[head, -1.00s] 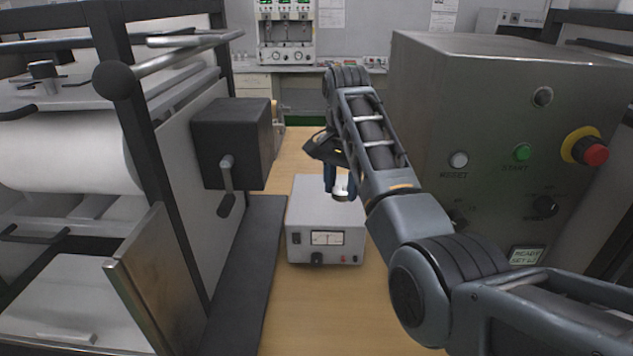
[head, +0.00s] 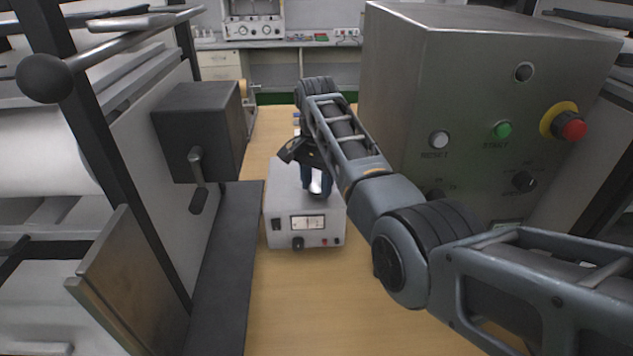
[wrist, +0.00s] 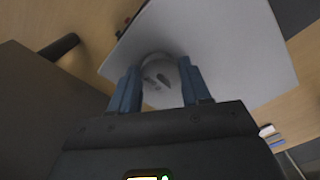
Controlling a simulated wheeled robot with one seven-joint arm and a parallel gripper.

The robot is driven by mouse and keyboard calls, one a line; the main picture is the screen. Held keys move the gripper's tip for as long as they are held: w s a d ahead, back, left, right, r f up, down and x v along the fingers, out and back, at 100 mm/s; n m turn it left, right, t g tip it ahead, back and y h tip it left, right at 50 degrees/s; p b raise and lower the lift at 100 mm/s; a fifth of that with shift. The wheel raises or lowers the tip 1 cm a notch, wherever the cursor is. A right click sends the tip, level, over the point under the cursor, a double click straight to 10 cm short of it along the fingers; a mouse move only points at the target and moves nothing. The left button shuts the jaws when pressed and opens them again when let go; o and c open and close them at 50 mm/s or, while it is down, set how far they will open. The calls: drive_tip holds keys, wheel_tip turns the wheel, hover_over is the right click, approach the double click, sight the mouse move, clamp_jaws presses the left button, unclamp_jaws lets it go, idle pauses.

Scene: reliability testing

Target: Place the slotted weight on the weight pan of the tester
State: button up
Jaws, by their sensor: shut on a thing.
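My gripper (head: 317,186) is shut on the slotted weight, a round pale metal disc. The weight (wrist: 161,82) sits between the blue fingers in the wrist view, with dark slot-like marks on its face. In the head view it shows as a small shiny piece (head: 316,187) at the fingertips, over the top of a grey meter box. I cannot tell whether the weight touches the box top. I cannot make out the weight pan of the tester in either view.
The grey meter box (head: 305,238) stands on the wooden bench (head: 300,300). A big metal control cabinet (head: 400,90) stands close on the right. A machine with a dark box (head: 197,135) and crank stands on the left. The bench front is clear.

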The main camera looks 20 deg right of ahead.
drive_tip(key=shift+f, duration=0.2)
drive_tip(key=o, duration=1.2)
wheel_tip(320, 180, up, 12)
drive_tip(key=shift+p, duration=0.3)
drive_tip(key=shift+o, duration=0.2)
drive_tip(key=shift+d, duration=0.1)
